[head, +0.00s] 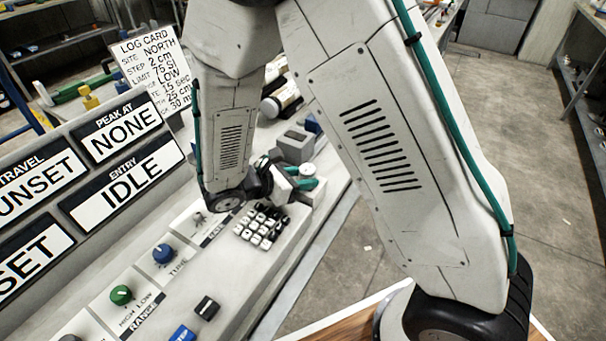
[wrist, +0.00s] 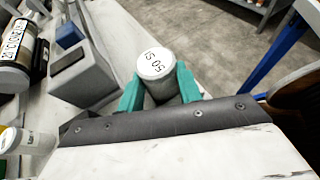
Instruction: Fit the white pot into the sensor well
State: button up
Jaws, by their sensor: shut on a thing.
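The white pot (wrist: 157,66) has a round white lid with black printed characters. My gripper (wrist: 160,85) has teal fingers, one on each side of the pot, and is shut on it. In the head view, my gripper (head: 305,184) is low over the right side of the bench, and the pot (head: 307,170) shows only as a small pale patch. A grey block (wrist: 82,75) stands just left of the pot in the wrist view. It also shows in the head view (head: 295,147) with a dark mark on top. I cannot tell whether it is the sensor well.
A small blue block (wrist: 69,36) stands behind the grey block. A labelled cylinder (wrist: 14,52) lies at the far left. A pale pot-like thing (wrist: 38,139) is at lower left. The keypad (head: 262,226) and knobs are on the console. The bench edge drops to floor at right.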

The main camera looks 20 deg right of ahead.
jog(key=shift+f, duration=0.35)
jog(key=o, duration=1.2)
jog(key=shift+a, duration=0.1)
jog(key=v, duration=0.7)
jog(key=shift+a+r, duration=0.2)
jog(key=shift+a, duration=0.1)
